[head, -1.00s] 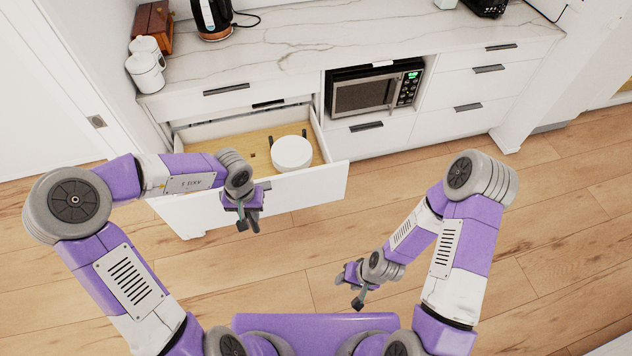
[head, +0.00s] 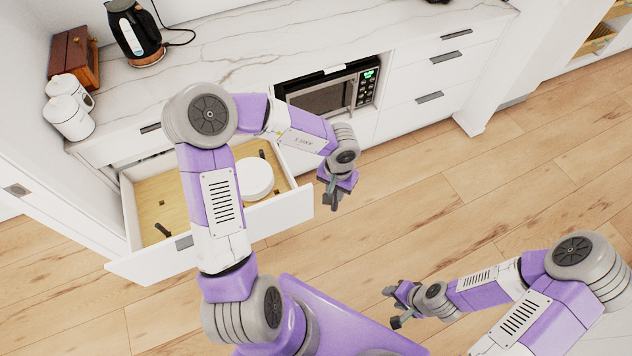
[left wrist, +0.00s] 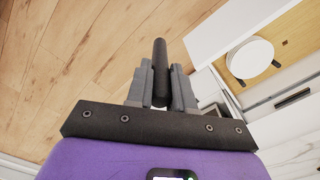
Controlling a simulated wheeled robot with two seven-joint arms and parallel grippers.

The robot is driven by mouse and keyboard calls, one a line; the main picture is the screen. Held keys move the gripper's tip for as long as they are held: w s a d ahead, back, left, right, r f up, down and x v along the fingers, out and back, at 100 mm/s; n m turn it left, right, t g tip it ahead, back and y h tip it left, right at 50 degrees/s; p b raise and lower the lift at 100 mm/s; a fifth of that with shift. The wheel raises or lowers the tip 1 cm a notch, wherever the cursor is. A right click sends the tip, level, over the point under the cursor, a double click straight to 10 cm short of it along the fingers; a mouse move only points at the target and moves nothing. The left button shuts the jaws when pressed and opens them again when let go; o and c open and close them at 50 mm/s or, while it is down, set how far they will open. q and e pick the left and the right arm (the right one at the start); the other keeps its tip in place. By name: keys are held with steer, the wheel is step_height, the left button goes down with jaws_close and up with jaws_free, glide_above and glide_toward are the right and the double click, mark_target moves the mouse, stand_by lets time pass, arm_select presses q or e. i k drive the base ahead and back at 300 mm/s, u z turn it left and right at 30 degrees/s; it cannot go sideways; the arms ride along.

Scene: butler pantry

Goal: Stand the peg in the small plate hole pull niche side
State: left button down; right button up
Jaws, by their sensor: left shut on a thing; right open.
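My left gripper (head: 336,194) is shut on a dark peg, off to the right of the open drawer and clear of it. The left wrist view shows the peg (left wrist: 160,62) between the two fingers, its far end sticking out past them. The pull-out drawer (head: 283,213) has a wooden floor (head: 148,200) with small dark holes. A round white plate or stack of plates (head: 255,180) sits in it. One dark peg (head: 262,154) stands behind the plate; another (head: 163,230) is near the front left, seemingly tilted. My left arm hides the drawer's middle. My right gripper (head: 394,304) is open and empty over the floor.
The drawer front juts out over the wood floor (head: 480,210). A microwave (head: 325,98) sits in a niche right of the drawer. On the marble counter (head: 240,50) stand a kettle (head: 135,35), white canisters (head: 68,118) and a wooden box (head: 75,60). Floor to the right is clear.

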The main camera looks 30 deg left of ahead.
mark_target(152, 191)
steer(key=z, duration=0.1)
steer(key=i, duration=0.75)
steer(key=u, duration=0.8)
steer(key=i, duration=0.5)
steer(key=u, duration=0.65)
